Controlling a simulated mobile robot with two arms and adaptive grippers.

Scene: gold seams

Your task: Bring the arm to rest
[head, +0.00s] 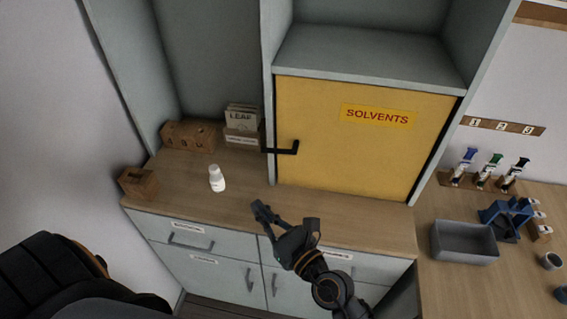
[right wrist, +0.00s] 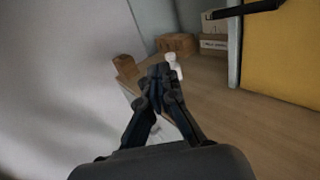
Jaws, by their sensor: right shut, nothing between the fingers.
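My right gripper (head: 262,209) is in front of the wooden counter (head: 240,190), near its front edge, below the yellow cabinet door. In the right wrist view its fingers meet at the tips (right wrist: 160,74), shut with nothing between them. A small white bottle (head: 217,178) stands upright on the counter, left of the gripper and apart from it in the head view. In the right wrist view the bottle (right wrist: 172,62) shows just beyond the fingertips, its lower part partly hidden. My left gripper is not in view.
The yellow SOLVENTS door (head: 345,150) is closed, with a black handle (head: 285,149). A grey bin (head: 464,242) and blue stand (head: 506,215) sit right.

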